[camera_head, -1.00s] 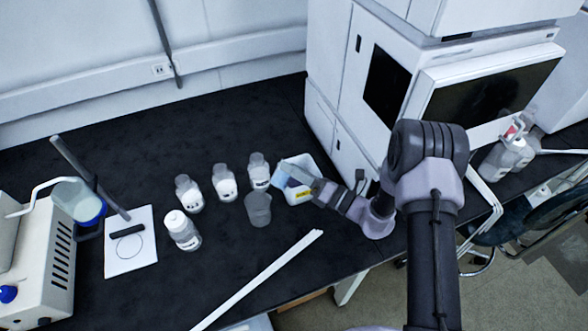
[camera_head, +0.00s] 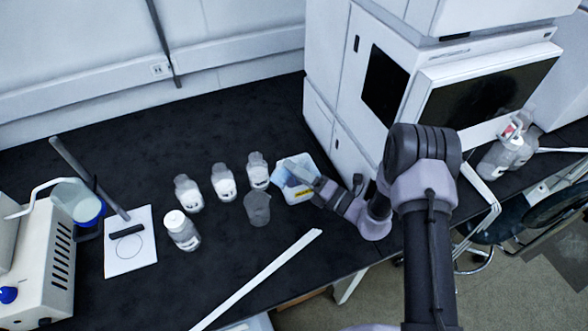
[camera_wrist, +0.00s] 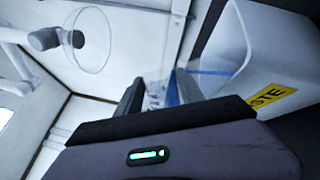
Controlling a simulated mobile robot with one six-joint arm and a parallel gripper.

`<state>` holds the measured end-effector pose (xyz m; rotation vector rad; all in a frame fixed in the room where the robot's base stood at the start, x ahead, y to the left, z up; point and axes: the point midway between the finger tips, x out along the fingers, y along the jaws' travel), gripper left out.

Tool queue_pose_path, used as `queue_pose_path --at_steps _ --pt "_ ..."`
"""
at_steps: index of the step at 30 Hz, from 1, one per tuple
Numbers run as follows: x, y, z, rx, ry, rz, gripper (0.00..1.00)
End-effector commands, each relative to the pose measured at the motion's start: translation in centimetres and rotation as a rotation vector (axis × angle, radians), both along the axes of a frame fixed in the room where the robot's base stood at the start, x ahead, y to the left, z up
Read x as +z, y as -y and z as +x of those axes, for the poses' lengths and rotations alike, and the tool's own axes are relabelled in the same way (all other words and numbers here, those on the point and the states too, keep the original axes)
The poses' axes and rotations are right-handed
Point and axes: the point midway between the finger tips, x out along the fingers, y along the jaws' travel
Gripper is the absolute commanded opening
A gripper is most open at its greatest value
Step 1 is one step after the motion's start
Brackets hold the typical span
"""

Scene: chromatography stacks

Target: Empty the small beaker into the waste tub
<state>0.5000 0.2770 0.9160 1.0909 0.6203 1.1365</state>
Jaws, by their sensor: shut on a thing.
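The white waste tub (camera_head: 300,197) with a yellow label stands on the dark bench, left of the white instrument. It also shows at the right of the wrist view (camera_wrist: 275,45). My gripper (camera_head: 303,178) is over the tub, its jaws shut on the small beaker. In the wrist view, the clear small beaker (camera_wrist: 157,97) shows between the fingers beside the tub's rim, with blue near it. It seems tilted. My wrist hides most of it, and I cannot tell how much liquid is in it.
A grey cup (camera_head: 257,209) stands just left of the tub. Several white-labelled bottles (camera_head: 223,183) stand behind and left of it. A white strip (camera_head: 262,275) lies along the front. A tall white instrument (camera_head: 345,110) closes off the right side. The bench's back left is clear.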

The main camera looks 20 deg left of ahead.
Motion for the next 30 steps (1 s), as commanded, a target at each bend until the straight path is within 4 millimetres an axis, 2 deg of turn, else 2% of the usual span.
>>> queue_pose_path --at_steps 4,7,14,18,26,30 --pt "-0.02 0.02 0.03 0.0 -0.014 0.006 0.0" --pt "-0.15 0.07 0.18 0.001 -0.088 0.036 0.0" --pt "-0.2 0.08 0.21 0.001 -0.093 0.038 0.0" --pt "-0.16 0.17 0.45 0.001 -0.178 0.074 0.0" --pt "-0.27 0.19 0.49 0.0 -0.192 0.081 0.0" --pt "-0.45 0.29 0.68 0.0 -0.278 0.117 0.0"
